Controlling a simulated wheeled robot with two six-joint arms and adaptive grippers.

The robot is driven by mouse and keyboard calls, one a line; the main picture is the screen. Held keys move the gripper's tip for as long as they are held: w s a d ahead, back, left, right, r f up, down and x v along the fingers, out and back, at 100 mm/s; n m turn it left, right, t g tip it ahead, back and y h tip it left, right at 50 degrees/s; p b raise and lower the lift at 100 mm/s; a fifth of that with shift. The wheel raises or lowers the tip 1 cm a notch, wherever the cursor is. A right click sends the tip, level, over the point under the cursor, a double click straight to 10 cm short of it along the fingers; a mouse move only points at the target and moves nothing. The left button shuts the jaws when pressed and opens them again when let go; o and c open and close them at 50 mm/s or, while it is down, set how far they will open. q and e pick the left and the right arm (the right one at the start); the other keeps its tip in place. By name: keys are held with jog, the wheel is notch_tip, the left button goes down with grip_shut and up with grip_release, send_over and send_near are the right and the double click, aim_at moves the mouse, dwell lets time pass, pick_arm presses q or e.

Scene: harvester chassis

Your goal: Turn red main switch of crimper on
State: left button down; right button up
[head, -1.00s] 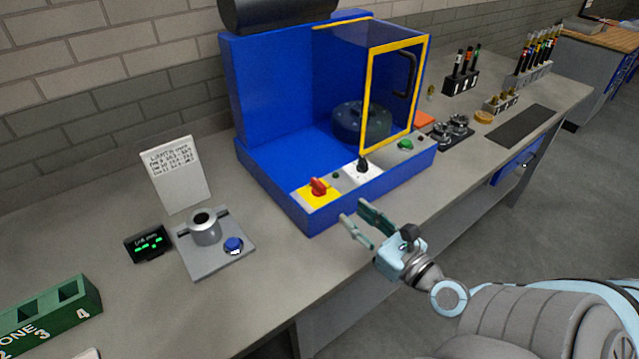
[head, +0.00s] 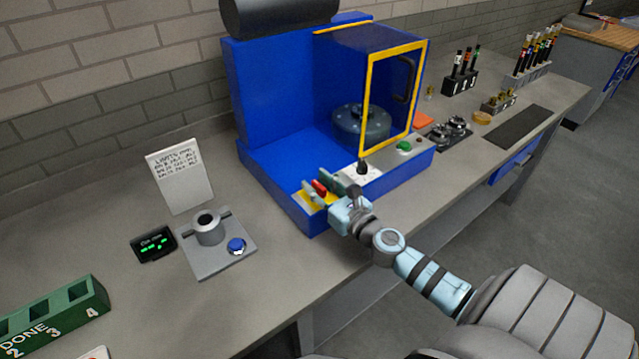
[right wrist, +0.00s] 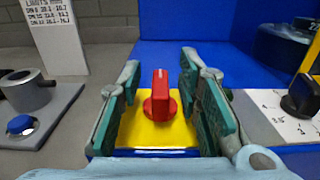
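The blue crimper (head: 270,160) stands on the bench with a yellow-framed guard. Its red main switch (right wrist: 160,95) sits on a yellow plate (right wrist: 135,130) at the left of the front panel; its handle points upright in the right wrist view. The switch also shows in the head view (head: 320,187). My right gripper (right wrist: 162,85) is open, with one finger on each side of the switch and visible gaps to both. In the head view my right gripper (head: 322,186) partly covers the yellow plate. My left gripper is not in view.
A black selector knob (head: 362,167) and a green button (head: 404,146) sit farther right on the panel. A grey fixture with a blue button (head: 236,245), a small display (head: 154,244) and a green block (head: 60,315) stand to the left.

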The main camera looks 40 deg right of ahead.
grip_shut()
jog(key=shift+s, duration=0.1)
